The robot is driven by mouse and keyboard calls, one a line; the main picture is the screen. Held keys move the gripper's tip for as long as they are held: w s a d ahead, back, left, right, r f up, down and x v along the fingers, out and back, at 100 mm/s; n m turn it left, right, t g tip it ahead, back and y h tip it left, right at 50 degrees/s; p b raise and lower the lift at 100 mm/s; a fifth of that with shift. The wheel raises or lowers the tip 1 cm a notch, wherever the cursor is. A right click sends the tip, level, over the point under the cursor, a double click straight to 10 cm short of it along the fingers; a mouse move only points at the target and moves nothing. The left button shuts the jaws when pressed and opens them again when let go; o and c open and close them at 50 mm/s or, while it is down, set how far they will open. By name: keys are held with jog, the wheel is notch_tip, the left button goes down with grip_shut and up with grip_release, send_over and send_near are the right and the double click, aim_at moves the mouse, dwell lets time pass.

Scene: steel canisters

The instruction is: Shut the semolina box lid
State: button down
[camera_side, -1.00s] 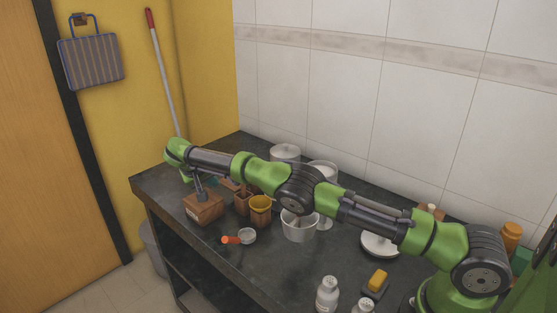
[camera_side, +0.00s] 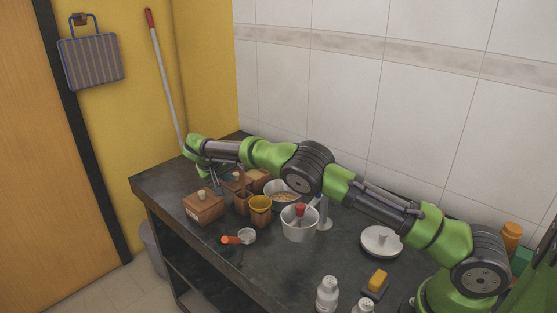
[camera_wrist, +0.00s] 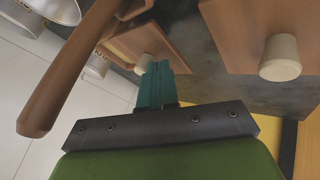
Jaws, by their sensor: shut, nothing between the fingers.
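A wooden box (camera_side: 203,211) with a pale knob (camera_side: 202,195) and a small label stands at the left front of the counter. Its lid appears to lie flat on top; the label is too small to read, so I cannot confirm it is the semolina box. My gripper (camera_side: 217,190) is behind and right of that knob, apart from it. In the wrist view my gripper's teal fingers (camera_wrist: 154,84) are together and empty, between two wooden lids, one with a knob at right (camera_wrist: 280,58) and one at left (camera_wrist: 145,63).
A second wooden box (camera_side: 259,176) stands behind. A wooden holder (camera_side: 242,203), a yellow-rimmed cup (camera_side: 260,209) and a steel pot (camera_side: 299,226) stand to the right. An orange-handled scoop (camera_side: 238,238) lies in front. In the wrist view a wooden handle (camera_wrist: 68,72) passes close by.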

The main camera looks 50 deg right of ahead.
aim_at(236, 173)
jog(key=d, duration=0.4)
jog(key=shift+a, duration=0.1)
